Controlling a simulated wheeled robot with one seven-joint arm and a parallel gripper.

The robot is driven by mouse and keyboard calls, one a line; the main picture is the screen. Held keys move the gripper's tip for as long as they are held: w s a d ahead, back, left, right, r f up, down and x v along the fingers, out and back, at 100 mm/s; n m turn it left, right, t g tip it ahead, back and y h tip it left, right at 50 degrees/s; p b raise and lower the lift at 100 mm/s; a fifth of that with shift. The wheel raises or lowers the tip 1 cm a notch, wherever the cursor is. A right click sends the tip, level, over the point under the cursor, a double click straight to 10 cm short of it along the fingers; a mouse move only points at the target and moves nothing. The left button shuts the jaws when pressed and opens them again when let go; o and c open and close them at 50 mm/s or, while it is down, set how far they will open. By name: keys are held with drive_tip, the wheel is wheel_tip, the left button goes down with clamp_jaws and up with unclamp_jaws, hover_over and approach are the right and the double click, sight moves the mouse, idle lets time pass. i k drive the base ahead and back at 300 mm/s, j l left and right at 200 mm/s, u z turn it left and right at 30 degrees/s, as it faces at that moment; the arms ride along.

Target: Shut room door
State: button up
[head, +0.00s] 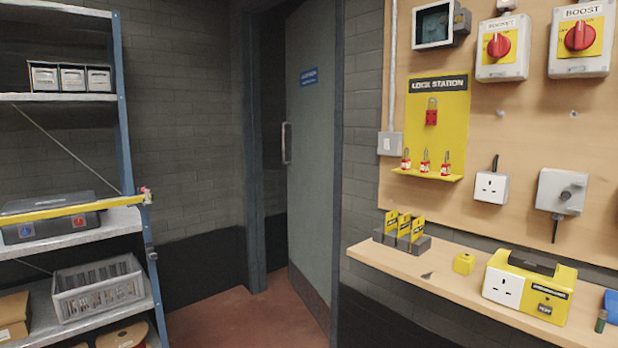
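The room door (309,150) is grey-green with a blue sign and a vertical metal pull handle (287,143) near its left edge. It stands ajar: a dark gap shows between its left edge and the blue-grey door frame (255,150) on the left. Its right edge meets the frame's right post (336,150). The lower part of the door has a dark kick plate, and its bottom right corner is close to the shelf wall. My gripper is not in view.
A metal rack (125,110) with boxes, a toolbox and a grey crate (98,290) stands at the left. A wooden shelf (450,282) with a yellow socket unit (528,287) juts out at the right, below a lock station board (437,120). Red floor (230,315) between them is clear.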

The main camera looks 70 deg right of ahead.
sight(310, 45)
drive_tip(key=z, duration=2.65)
